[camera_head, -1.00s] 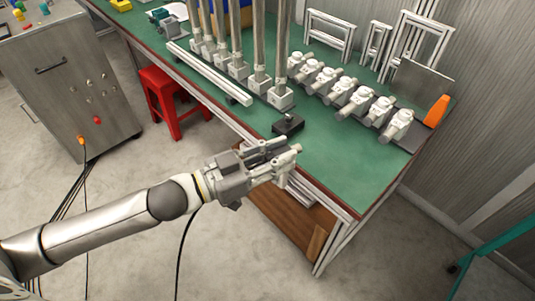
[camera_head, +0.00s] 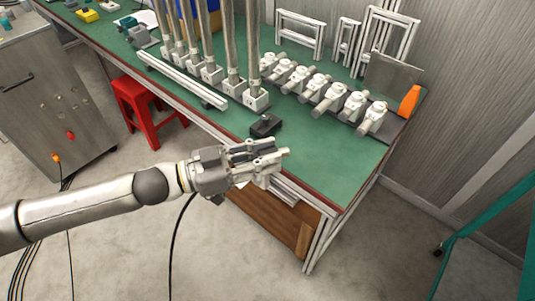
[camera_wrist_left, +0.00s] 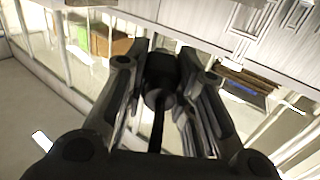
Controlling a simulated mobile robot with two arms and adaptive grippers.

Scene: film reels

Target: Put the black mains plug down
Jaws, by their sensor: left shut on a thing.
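My left gripper (camera_head: 272,158) is shut on the black mains plug (camera_wrist_left: 160,78), which shows between the two fingers in the left wrist view. A black cable runs from the plug towards the wrist in that view. In the head view the plug is hidden by the fingers, and a black cable (camera_head: 174,240) hangs below the wrist. The gripper is at the near edge of the green-topped workbench (camera_head: 335,165). I cannot tell its height over the bench. My right gripper is not in view.
A black block with a knob (camera_head: 265,126) lies on the bench just beyond the gripper. Several white-and-grey fittings (camera_head: 330,92) stand in a row behind it, with upright posts (camera_head: 231,40) to the left. Bare green surface lies right of the block. A red stool (camera_head: 147,108) stands below.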

